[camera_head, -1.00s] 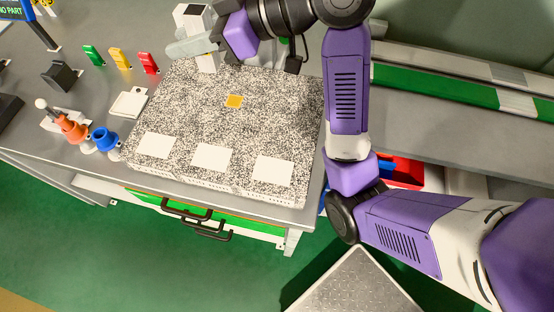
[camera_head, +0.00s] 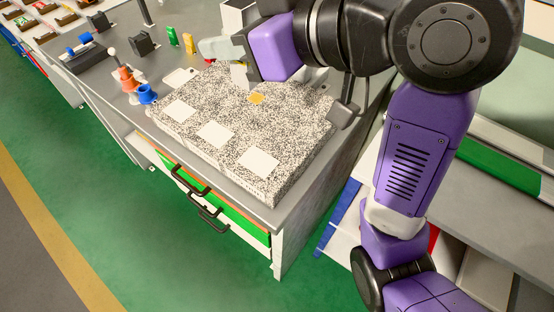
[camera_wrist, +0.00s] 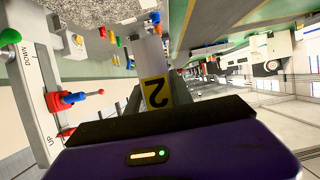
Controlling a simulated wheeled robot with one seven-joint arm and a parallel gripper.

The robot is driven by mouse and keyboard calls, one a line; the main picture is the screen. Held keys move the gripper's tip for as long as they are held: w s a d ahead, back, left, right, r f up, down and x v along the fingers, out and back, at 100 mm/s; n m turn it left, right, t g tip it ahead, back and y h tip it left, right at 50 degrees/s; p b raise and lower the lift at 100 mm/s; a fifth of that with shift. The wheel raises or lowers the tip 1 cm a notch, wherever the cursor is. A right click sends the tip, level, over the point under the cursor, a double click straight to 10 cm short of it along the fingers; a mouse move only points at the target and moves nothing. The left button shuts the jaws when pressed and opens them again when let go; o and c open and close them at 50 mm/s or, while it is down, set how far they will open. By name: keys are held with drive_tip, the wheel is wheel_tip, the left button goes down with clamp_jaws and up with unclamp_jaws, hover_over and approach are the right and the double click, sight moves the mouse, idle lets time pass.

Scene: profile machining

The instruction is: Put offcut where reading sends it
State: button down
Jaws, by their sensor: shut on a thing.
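A light grey bar, which looks like the offcut (camera_wrist: 150,52), is held in my gripper (camera_wrist: 155,95). In the wrist view a yellow label with a black 2 (camera_wrist: 156,92) shows between the fingers, seemingly on the bar. In the head view the pale bar (camera_head: 218,48) sticks out left of the purple gripper body, over the back left edge of the speckled slab (camera_head: 190,86). A white-topped upright block (camera_head: 238,16) stands just behind it. The fingertips are mostly hidden in the head view. I see no readable display.
A green drawer (camera_head: 230,220) is below.

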wheel_tip(320, 180, down, 19)
drive_tip(key=shift+w+d+f+b, duration=0.1)
drive_tip(key=shift+f+b, duration=0.1)
drive_tip(key=shift+b, duration=0.45)
drive_tip(key=shift+f, duration=0.1)
drive_tip(key=c, duration=1.1)
unclamp_jaws()
drive_tip(key=shift+c, duration=0.2)
drive_tip(key=shift+d+r, duration=0.1)
drive_tip(key=shift+r, duration=0.1)
drive_tip(key=v, duration=1.1)
drive_tip(key=shift+s+d+r, duration=0.2)
drive_tip(key=shift+s, duration=0.1)
